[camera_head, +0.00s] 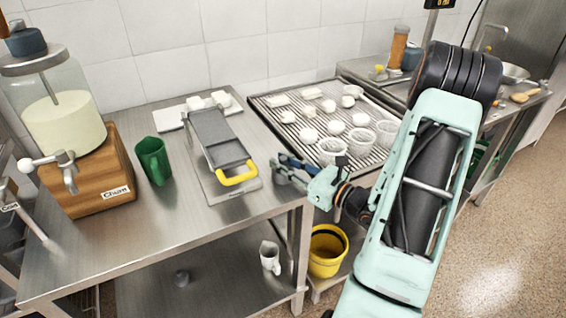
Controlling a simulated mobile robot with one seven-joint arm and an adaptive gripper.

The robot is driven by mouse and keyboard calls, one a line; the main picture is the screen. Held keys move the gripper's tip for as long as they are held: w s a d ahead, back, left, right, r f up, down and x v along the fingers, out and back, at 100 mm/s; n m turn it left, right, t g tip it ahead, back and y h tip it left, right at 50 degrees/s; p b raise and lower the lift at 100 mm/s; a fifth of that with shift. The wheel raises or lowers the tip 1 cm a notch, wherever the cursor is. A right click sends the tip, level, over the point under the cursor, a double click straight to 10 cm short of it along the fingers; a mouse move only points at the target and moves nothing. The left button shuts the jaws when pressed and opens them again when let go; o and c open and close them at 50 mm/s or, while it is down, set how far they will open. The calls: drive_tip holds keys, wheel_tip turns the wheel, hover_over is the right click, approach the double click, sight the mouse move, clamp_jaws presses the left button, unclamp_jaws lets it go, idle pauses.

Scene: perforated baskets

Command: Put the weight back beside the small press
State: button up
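The small press (217,140) appears to be the grey sloping plate with a yellow handle on the table top. My gripper (277,168) is just right of the yellow handle, near the table's right edge, and points left. Its dark fingers look parted, and I see nothing between them.
A green jug (153,160) and a churn (60,130) on a wooden base stand at left. A rack (262,112) with white cheeses and perforated baskets is behind my gripper. The white jug (270,257) is on the lower shelf; a yellow bucket (327,252) is right of it. The table's front is clear.

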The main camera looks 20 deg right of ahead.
drive_tip(key=shift+o, duration=1.4)
drive_tip(key=shift+r, duration=0.15)
drive_tip(key=v, duration=1.2)
